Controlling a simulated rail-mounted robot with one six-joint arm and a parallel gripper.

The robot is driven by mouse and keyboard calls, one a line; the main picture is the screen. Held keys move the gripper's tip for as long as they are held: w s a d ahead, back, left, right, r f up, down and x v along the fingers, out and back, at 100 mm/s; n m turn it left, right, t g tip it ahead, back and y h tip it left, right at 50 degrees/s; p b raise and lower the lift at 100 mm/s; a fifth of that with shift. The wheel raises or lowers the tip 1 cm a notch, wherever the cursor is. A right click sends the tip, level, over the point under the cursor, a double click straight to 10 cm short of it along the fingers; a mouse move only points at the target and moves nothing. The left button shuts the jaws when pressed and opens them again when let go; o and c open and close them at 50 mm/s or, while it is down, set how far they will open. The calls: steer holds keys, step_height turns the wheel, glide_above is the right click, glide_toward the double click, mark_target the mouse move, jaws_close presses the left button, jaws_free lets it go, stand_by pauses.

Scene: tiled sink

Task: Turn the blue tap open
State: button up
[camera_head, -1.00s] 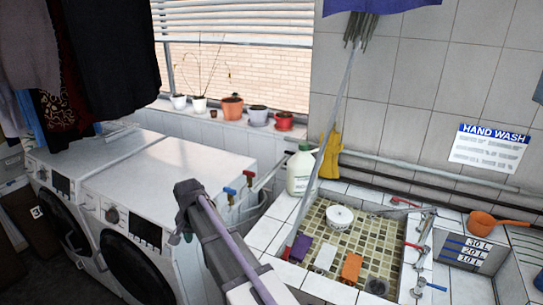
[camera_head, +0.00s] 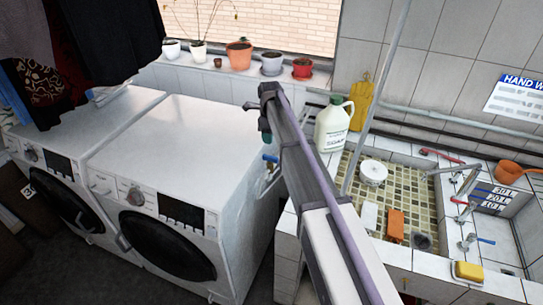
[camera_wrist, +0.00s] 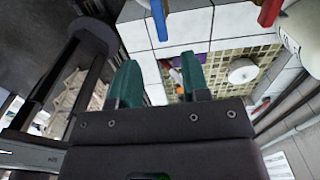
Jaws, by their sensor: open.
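A blue tap handle (camera_head: 270,158) sits low between the washing machine and the sink, partly hidden by my arm. In the wrist view the same blue handle (camera_wrist: 159,18) hangs at the top, ahead of the fingertips and apart from them. A red tap handle (camera_wrist: 269,12) is to its right there; my arm hides it in the head view. My gripper (camera_wrist: 159,60) is open and empty, with teal fingers spread. In the head view a teal finger (camera_head: 266,134) shows just above the blue handle. Another blue handle (camera_head: 485,240) is at the sink's right edge.
A washing machine (camera_head: 185,150) stands left of my arm. A white jug (camera_head: 333,125) is beside the tiled sink (camera_head: 395,173), which holds a white round item (camera_head: 373,172) and an orange block (camera_head: 395,226). A yellow sponge (camera_head: 467,273) lies on the right ledge.

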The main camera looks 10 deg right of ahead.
mark_target(270, 157)
step_height(270, 157, down, 11)
steer(key=b, duration=1)
steer(key=shift+r, duration=0.25)
jaws_close()
